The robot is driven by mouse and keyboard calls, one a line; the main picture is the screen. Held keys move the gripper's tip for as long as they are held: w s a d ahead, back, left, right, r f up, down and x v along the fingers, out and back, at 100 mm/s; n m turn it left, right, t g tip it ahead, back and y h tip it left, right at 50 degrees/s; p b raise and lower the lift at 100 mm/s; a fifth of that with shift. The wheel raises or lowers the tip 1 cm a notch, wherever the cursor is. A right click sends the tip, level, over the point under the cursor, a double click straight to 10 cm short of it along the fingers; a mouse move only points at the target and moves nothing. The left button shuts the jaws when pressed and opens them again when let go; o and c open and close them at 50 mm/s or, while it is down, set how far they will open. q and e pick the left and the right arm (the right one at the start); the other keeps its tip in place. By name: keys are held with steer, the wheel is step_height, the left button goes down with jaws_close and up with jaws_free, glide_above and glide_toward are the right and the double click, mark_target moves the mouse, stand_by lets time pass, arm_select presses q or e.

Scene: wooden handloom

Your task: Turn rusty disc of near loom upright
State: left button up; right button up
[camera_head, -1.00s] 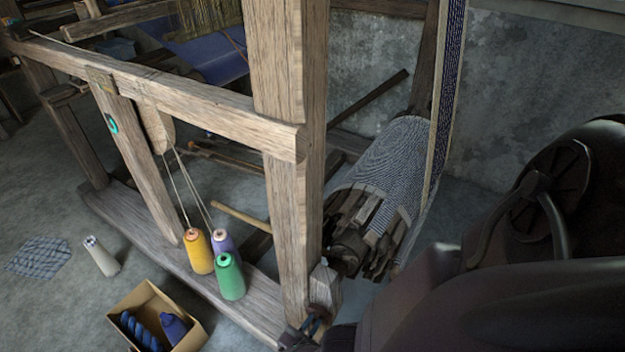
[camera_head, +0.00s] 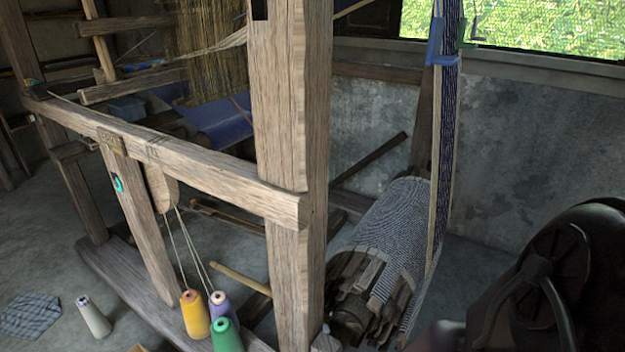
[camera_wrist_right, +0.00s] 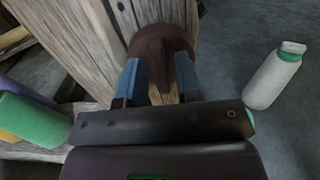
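The near loom's wooden post (camera_head: 292,180) and long side beam (camera_head: 200,170) fill the middle of the head view. The rusty disc (camera_wrist_right: 162,42) shows in the right wrist view, a dark brown rounded piece against the loom's weathered wood. My right gripper (camera_wrist_right: 158,62) is at the disc. Its two blue fingers stand apart, one at each side of the disc's lower part. They overlap its edges in the picture; I cannot tell whether they press on it. In the head view the disc and right gripper are out of frame. My left gripper is not in view.
Yellow (camera_head: 195,316), purple (camera_head: 220,304) and green (camera_head: 226,336) thread cones stand by the loom's base rail. The striped warp roller (camera_head: 385,240) is right of the post.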

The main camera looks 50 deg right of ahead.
steer(key=shift+o, duration=0.3)
steer(key=a+b, duration=0.1)
steer(key=a, duration=0.9)
steer(key=shift+s+a, duration=0.35)
steer(key=shift+s, duration=0.05)
